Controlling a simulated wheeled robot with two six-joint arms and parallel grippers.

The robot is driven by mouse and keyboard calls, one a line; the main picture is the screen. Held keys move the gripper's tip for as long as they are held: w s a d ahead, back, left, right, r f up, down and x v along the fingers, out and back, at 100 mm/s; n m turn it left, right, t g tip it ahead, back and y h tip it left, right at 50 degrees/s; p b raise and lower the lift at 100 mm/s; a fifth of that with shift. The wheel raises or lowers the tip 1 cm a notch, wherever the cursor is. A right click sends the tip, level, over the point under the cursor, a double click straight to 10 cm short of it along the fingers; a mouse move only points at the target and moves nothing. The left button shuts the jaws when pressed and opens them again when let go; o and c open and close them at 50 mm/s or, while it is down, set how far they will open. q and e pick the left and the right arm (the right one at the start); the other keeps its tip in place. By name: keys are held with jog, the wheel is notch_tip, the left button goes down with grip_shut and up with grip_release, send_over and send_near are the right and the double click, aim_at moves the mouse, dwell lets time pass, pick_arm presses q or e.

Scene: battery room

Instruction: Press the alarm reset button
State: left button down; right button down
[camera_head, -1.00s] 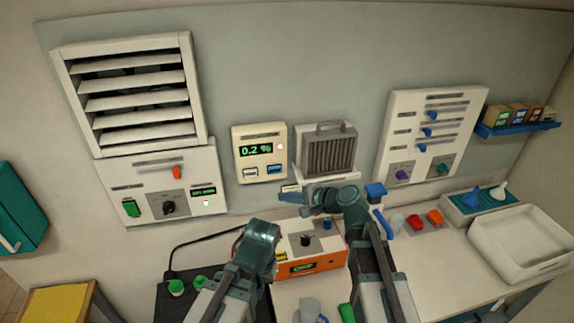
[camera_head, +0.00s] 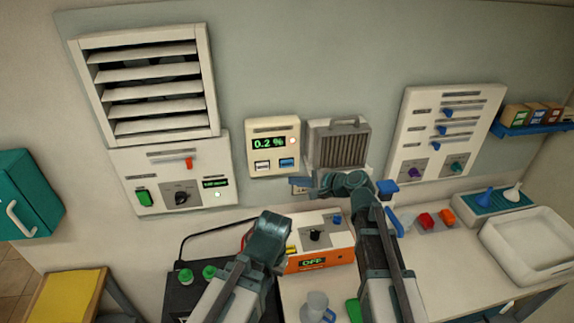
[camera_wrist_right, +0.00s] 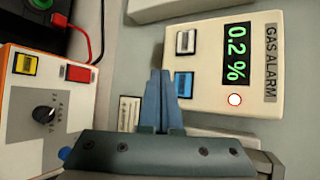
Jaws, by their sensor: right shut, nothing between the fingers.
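The cream gas alarm box (camera_head: 272,131) hangs on the wall, reads 0.2 % and has a lit round lamp. Below its display are a white button (camera_head: 262,167) and a blue button (camera_head: 287,162); their labels are too small to read. In the right wrist view the white button (camera_wrist_right: 185,42) and blue button (camera_wrist_right: 183,85) show too. My right gripper (camera_head: 300,187) is shut and empty just below the box. In the right wrist view its blue fingertips (camera_wrist_right: 165,76) appear beside the blue button; contact cannot be told. My left arm shows, but its fingers are hidden.
A grey ribbed heater-like unit (camera_head: 338,145) is close right of the alarm box. An orange-fronted device (camera_head: 320,260) stands on the bench below. A louvred vent (camera_head: 150,85) and switch panel (camera_head: 170,175) are at left, a slider panel (camera_head: 440,130) at right.

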aim_at(284, 167)
jog(key=shift+w+a, duration=0.25)
jog(key=shift+w, duration=0.95)
jog(key=shift+w+a, duration=0.25)
jog(key=shift+w, duration=0.95)
jog(key=shift+w, duration=0.1)
jog(key=shift+w+a, duration=0.1)
jog(key=shift+w, duration=0.2)
jog(key=shift+w+a, duration=0.1)
jog(key=shift+w, duration=0.35)
dwell(0.7)
jog(key=shift+s, duration=0.1)
jog(key=shift+s+d, duration=0.2)
jog(key=shift+s, duration=0.55)
jog(key=shift+s, duration=0.1)
jog(key=s, duration=0.2)
jog(key=s+d, duration=0.1)
jog(key=s, duration=0.1)
jog(key=shift+s, duration=0.4)
